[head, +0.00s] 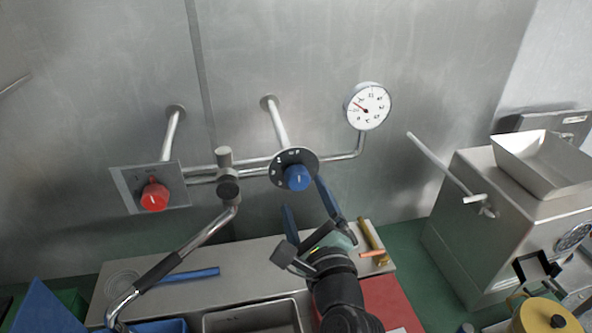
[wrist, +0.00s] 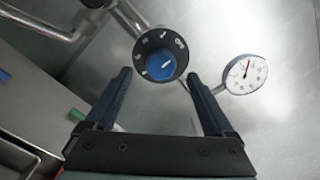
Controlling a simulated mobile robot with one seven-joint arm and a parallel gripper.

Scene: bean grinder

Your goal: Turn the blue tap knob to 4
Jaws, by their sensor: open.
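The blue tap knob (head: 298,177) sits on a round black dial with white marks, on the pipe against the metal wall. In the wrist view the blue knob (wrist: 162,66) is above and between the fingertips, with a white pointer line aimed to the upper right. The dial's marks are too small to read surely. My gripper (head: 304,196) is open and empty, its two blue fingers pointing up at the knob from just below it. In the wrist view my gripper (wrist: 161,78) has one finger on each side, apart from the knob.
A red knob (head: 154,196) on a plate is at the left. A round gauge (head: 367,106) is at the upper right of the blue knob. A curved spout (head: 190,247) runs down left. A steel machine (head: 480,230) stands at the right. A grey shelf (head: 240,255) lies below.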

